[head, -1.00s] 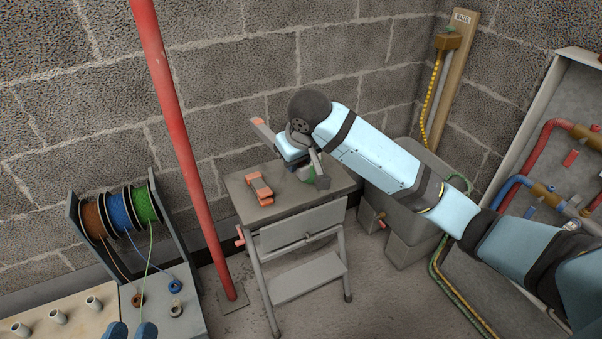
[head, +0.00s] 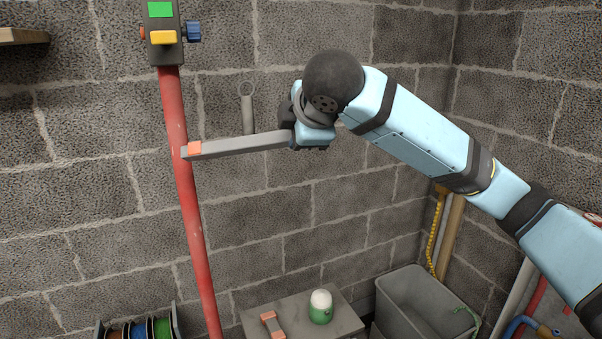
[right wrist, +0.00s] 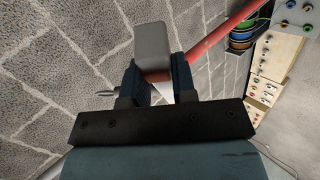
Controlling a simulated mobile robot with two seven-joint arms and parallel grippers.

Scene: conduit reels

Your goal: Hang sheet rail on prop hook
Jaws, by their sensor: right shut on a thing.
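The sheet rail (head: 240,145) is a long grey bar with an orange patch near its left end. My right gripper (head: 298,130) is shut on its right end and holds it high, nearly level. A grey strip with a ring end (head: 247,110) rises from behind the rail and seems part of it. In the right wrist view the rail (right wrist: 152,48) shows between the fingers. The red prop (head: 190,220) stands at left, and the rail's orange end overlaps it in the head view; contact is unclear. A clamp head (head: 163,37) with yellow and blue parts tops the prop; I cannot make out a hook.
Below, a small step table (head: 285,315) carries a green-and-white item (head: 321,307) and an orange-grey block (head: 272,325). A grey bin (head: 420,310) stands right of it. Cable reels (head: 140,328) are at lower left. A brick wall lies close behind.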

